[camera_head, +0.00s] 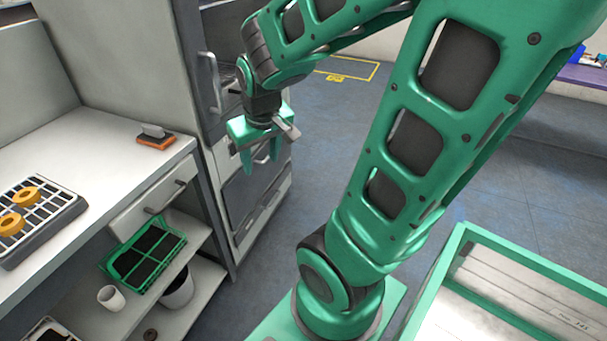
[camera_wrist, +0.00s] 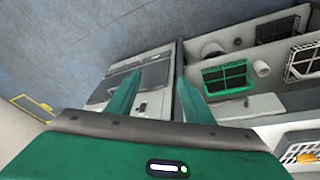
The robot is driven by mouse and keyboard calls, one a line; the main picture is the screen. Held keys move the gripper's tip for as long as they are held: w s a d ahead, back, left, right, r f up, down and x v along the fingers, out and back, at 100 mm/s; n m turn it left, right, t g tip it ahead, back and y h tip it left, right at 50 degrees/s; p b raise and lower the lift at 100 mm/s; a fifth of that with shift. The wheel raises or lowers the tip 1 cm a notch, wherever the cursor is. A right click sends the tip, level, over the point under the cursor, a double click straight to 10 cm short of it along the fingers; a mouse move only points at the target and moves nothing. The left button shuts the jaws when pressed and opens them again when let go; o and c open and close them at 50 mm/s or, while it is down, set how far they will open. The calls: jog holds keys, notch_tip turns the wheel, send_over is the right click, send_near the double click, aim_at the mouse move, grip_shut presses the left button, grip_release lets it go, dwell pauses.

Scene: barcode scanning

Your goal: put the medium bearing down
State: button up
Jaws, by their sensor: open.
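My gripper (camera_head: 261,160) hangs in the air in front of the grey cabinet, to the right of the white counter. Its two green fingers stand apart with nothing between them; they also show in the wrist view (camera_wrist: 165,95). Two orange rings, perhaps bearings, lie on a white grid rack on the counter at the left: one (camera_head: 26,196) behind and one (camera_head: 11,224) in front. I cannot tell whether either is the medium bearing. An orange piece also shows at the lower right edge of the wrist view (camera_wrist: 304,157).
The white counter (camera_head: 85,165) is mostly bare between the grid rack (camera_head: 70,212) and an orange-based block (camera_head: 156,137). A green crate (camera_head: 146,258) and a white cup (camera_head: 111,297) stand on the shelf below. A green-framed bin (camera_head: 455,262) is at the right.

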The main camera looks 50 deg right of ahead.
jog(key=s+r+m+g+y, duration=0.2)
jog(key=s+m+g, duration=0.1)
jog(key=s, duration=1.1)
jog(key=shift+s+r, duration=0.2)
jog(key=shift+r, duration=0.05)
jog(key=shift+d, duration=0.1)
jog(key=shift+w+f+g, duration=0.25)
jog(key=shift+w+g, duration=0.05)
jog(key=shift+w, duration=0.4)
